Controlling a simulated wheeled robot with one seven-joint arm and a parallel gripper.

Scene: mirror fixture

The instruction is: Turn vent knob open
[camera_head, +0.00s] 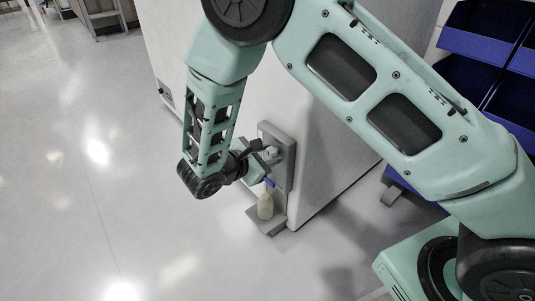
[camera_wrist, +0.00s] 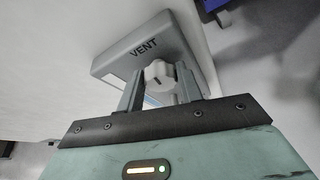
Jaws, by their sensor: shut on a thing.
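The vent knob (camera_wrist: 159,75) is a light, lobed knob on a grey plate (camera_wrist: 178,38) marked "VENT" in the wrist view. My gripper (camera_wrist: 158,88) has a finger on either side of the knob and is shut on it. In the head view, my gripper (camera_head: 262,157) reaches the grey fixture (camera_head: 281,190) on the side of a white cabinet. The knob is small there and mostly hidden by my gripper. The knob's setting cannot be told.
The white cabinet (camera_head: 330,130) rises behind the fixture. Blue bins (camera_head: 480,45) are at the right. The floor (camera_head: 90,190) at the left is clear.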

